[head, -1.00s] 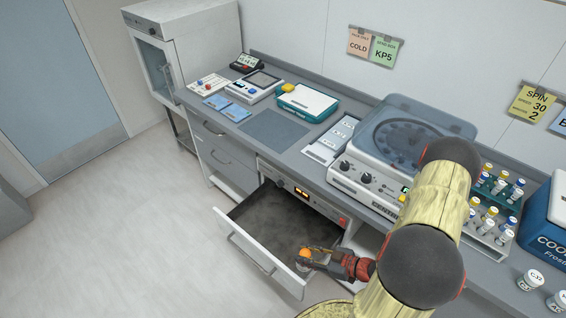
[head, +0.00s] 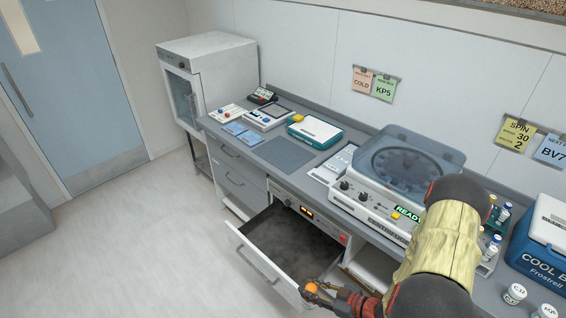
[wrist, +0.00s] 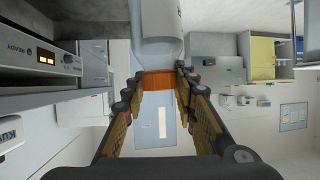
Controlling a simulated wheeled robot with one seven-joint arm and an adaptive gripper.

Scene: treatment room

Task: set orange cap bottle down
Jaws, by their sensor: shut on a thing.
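The orange cap bottle (head: 311,288) is held at the front right corner of the open drawer (head: 262,268). In the head view mostly its orange cap shows. My gripper (head: 318,290) is at the bottle, coming from the right. In the wrist view my gripper (wrist: 158,88) is shut on the bottle, with the orange cap (wrist: 158,78) between its fingers and the pale body (wrist: 158,22) beyond. I cannot tell whether the bottle touches the drawer.
The drawer interior looks empty. A centrifuge (head: 385,175) with a READY display stands on the counter, beside a teal-and-white box (head: 315,131) and a grey mat (head: 280,156). A blue cool box (head: 545,240) and white jars (head: 514,294) are at right. The left floor is clear.

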